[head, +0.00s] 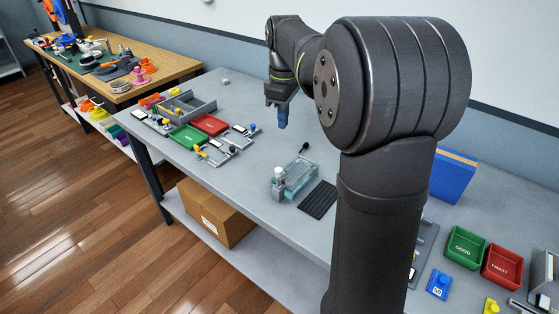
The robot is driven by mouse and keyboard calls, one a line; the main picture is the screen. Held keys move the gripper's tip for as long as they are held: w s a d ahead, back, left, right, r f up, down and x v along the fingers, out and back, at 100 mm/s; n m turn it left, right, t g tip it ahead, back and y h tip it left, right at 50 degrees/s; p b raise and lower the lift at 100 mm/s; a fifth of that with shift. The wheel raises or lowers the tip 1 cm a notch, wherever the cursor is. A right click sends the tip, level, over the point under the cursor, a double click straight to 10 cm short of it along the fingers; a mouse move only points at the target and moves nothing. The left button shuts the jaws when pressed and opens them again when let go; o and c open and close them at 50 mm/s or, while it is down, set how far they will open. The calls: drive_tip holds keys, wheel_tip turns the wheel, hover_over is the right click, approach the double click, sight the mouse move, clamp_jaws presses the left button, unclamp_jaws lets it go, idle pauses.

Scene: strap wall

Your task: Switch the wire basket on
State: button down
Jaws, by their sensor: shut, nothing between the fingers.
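I cannot make out a wire basket for certain. A small see-through teal box (299,176) stands on the grey bench, with a grey part and a white knob (280,172) at its left front. Whether this is the basket, or the knob its switch, I cannot tell. My gripper (282,124) points down above the bench, behind the box and apart from it. Its blue fingers are shut and hold nothing. My large dark arm hides part of the bench on the right.
A small black-headed item (304,148) lies behind the box, and a black ribbed mat (318,200) lies to its right. Green (187,138) and red (209,124) trays are at left. A blue block (453,177) stands right of my arm.

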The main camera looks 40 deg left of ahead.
sight(279, 170)
drive_tip(key=shift+s+d+r+m, duration=0.15)
drive_tip(key=shift+s+m, duration=0.25)
drive_tip(key=shift+m, duration=0.45)
drive_tip(key=shift+s+a+r+m, duration=0.15)
drive_tip(key=shift+s+m, duration=0.25)
drive_tip(key=shift+m, duration=0.45)
drive_tip(key=shift+d, duration=0.1)
wheel_tip(279, 170, down, 14)
drive_tip(key=shift+s+f, duration=0.1)
drive_tip(key=shift+f, duration=2.15)
wheel_tip(279, 170, up, 14)
drive_tip(key=shift+r, duration=0.25)
drive_tip(key=shift+f, duration=0.1)
